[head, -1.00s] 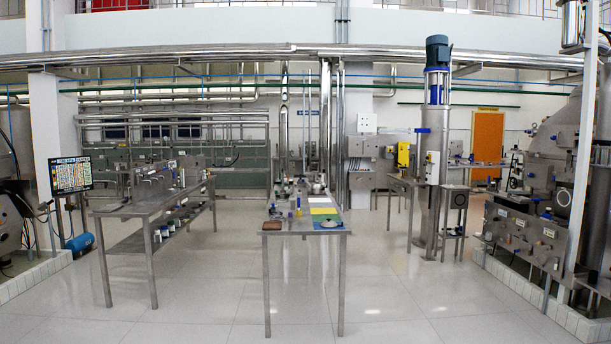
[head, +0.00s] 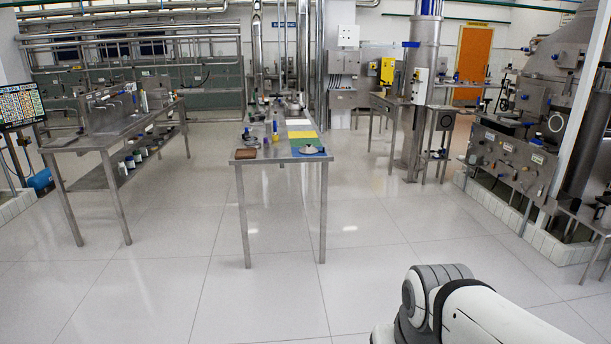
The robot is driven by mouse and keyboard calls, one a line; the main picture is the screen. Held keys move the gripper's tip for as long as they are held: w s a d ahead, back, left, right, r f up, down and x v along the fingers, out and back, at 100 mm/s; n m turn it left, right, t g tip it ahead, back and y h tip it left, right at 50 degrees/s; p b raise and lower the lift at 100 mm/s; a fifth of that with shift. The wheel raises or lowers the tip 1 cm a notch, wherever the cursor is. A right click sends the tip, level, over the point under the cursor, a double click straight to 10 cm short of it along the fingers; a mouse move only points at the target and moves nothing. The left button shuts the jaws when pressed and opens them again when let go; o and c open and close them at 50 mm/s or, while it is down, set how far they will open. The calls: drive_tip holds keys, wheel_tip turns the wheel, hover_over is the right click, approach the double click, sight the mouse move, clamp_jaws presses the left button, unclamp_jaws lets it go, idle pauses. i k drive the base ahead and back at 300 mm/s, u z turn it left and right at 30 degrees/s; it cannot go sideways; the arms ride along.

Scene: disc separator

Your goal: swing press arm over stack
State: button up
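A steel table (head: 276,153) stands in the middle of the head view. A small pale cone-shaped piece (head: 311,149) sits on a blue mat at its near right corner. I cannot tell whether this cone is part of the disc stack. No press arm can be made out for certain at this distance. My gripper is not in view. Only a white and grey part of my own arm shows at the bottom right, well short of the table.
On the table are a brown block (head: 246,154), a yellow sheet (head: 303,140) and several small items. A steel sink bench (head: 107,136) stands left, a tall steel column (head: 421,95) behind right, and panelled machinery (head: 505,160) far right. The floor (head: 290,290) before the table is clear.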

sight(292, 93)
drive_tip(key=z, duration=0.25)
drive_tip(key=i, duration=1.6)
drive_tip(key=z, duration=0.4)
drive_tip(key=i, duration=5.2)
drive_tip(key=u, duration=0.55)
drive_tip(key=i, duration=1.6)
drive_tip(key=u, duration=1.4)
drive_tip(key=i, duration=2.05)
drive_tip(key=u, duration=0.7)
